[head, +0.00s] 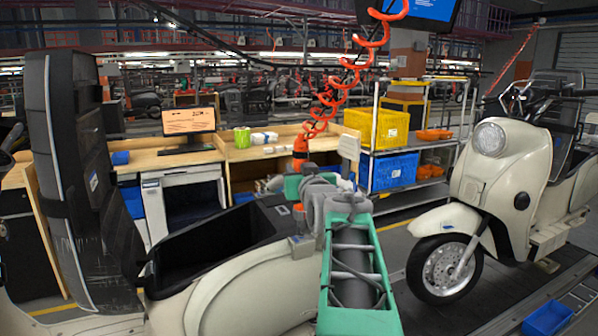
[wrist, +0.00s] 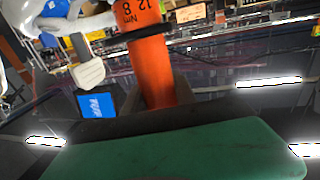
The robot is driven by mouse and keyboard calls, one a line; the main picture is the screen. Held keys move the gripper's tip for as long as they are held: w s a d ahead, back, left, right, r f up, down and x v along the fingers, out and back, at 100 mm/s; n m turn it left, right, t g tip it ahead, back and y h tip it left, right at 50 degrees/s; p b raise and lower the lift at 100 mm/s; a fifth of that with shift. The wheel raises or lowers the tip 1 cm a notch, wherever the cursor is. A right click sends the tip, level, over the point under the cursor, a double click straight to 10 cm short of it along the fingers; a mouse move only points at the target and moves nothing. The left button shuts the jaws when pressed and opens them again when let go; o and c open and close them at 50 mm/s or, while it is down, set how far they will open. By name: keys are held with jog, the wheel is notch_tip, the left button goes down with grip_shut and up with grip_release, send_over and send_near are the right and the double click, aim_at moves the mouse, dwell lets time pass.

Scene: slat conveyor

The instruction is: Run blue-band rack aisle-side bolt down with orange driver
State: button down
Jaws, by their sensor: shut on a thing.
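The orange driver (head: 300,148) stands upright, hanging on a coiled orange hose (head: 350,65) over the far side of the near scooter. My gripper (head: 299,180) is shut on it. In the wrist view, the orange driver (wrist: 152,65) shows its body with a black printed scale, held between dark fingers. The near cream scooter (head: 255,295) has an open black under-seat bin (head: 210,245) and a tall raised black seat (head: 75,170). I cannot make out a blue-band rack or its bolt.
A second cream scooter (head: 515,170) stands at the right. Behind are a wooden workbench (head: 255,152) with a monitor (head: 188,122), and a shelf with a yellow crate (head: 376,128) and a blue crate (head: 391,171). A blue tray (head: 547,318) lies at the lower right.

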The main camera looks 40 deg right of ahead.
jog(key=shift+f+b, duration=0.6)
jog(key=shift+b, duration=0.05)
dwell(0.7)
jog(key=shift+r+b, duration=0.1)
jog(key=shift+b, duration=0.2)
jog(key=shift+f+b, duration=0.2)
jog(key=shift+b, duration=0.4)
jog(key=shift+r, duration=0.35)
dwell(0.6)
jog(key=shift+b, duration=0.7)
jog(key=shift+r, duration=0.6)
dwell(0.3)
jog(key=shift+r, duration=0.1)
jog(key=shift+r+p, duration=1.6)
jog(key=shift+r, duration=1.05)
